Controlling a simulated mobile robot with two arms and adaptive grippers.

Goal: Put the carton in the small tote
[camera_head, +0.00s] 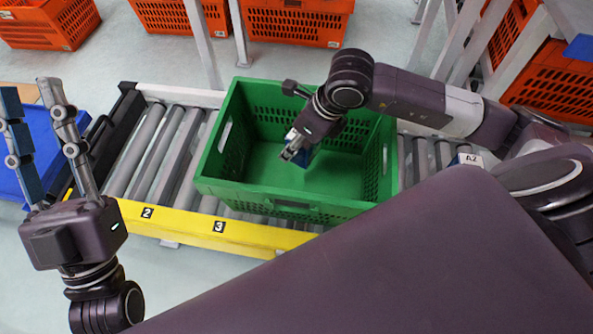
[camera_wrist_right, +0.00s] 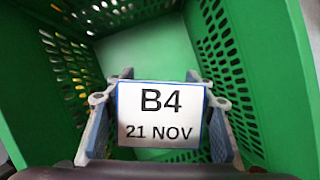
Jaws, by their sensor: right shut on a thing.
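The carton (camera_wrist_right: 160,115) is blue-edged with a white face that reads "B4 21 NOV" in the right wrist view. My right gripper (camera_wrist_right: 160,98) is shut on it, with a finger on each side. In the head view my right gripper (camera_head: 297,146) reaches into the green tote (camera_head: 285,207), over its open inside, and mostly hides the carton. The green tote stands on the roller conveyor, and its floor looks empty where it shows. My left gripper (camera_head: 30,92) is open and empty at the left, fingers pointing up, apart from the tote.
The roller conveyor (camera_head: 160,145) has a yellow front rail (camera_head: 190,227) marked 2 and 3. A blue bin (camera_head: 45,140) lies at the left. A small box labelled "A2" (camera_head: 469,159) shows by my right arm. Orange totes (camera_head: 295,22) stand behind, near metal legs.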

